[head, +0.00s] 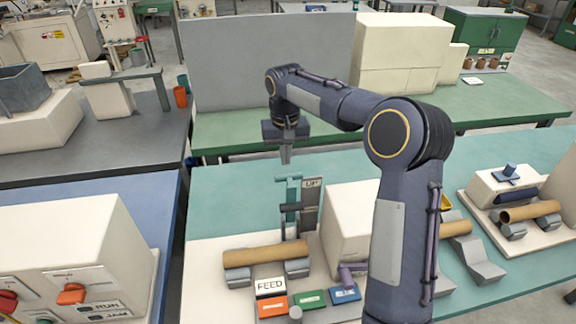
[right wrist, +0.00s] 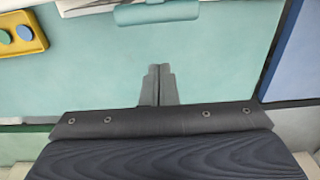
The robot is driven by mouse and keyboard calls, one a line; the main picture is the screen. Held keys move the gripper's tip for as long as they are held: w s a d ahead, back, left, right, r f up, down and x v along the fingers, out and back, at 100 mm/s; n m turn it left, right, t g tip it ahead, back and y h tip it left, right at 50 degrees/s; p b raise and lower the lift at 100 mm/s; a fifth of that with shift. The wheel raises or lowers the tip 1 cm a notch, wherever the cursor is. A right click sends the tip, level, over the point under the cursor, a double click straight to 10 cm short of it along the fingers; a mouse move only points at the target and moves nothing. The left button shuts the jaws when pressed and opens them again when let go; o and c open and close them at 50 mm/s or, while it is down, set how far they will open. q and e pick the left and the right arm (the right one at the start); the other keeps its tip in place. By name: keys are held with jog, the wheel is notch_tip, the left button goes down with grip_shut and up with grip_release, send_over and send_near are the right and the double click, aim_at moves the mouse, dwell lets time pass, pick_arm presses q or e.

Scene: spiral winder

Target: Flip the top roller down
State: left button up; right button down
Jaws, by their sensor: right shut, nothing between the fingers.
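The spiral winder stands on a cream base on the teal table. A brown tube (head: 265,256) lies across its grey lower rollers (head: 297,268). Behind the tube, an upright blue-teal arm (head: 293,193) with a short teal crosspiece (head: 290,207), which looks like the top roller, stands raised beside a grey plate marked "UP" (head: 311,184). A teal cylinder (right wrist: 157,12) shows at the top edge of the right wrist view. My right gripper (head: 286,160) points down, shut and empty, behind and above the upright arm, apart from it. Its closed fingers (right wrist: 158,72) show over bare table. My left gripper is out of view.
A cream block (head: 345,225) stands right of the tube, partly behind my right arm. A FEED label (head: 270,287) and coloured buttons lie in front. A yellow tray (right wrist: 22,36) holds round pieces. Another roller station (head: 530,211) stands at right. The table behind the winder is clear.

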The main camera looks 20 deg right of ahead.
jog(key=s, duration=0.2)
jog(key=s+a+p, duration=0.1)
jog(key=shift+s+f, duration=0.3)
jog(key=shift+f, duration=0.05)
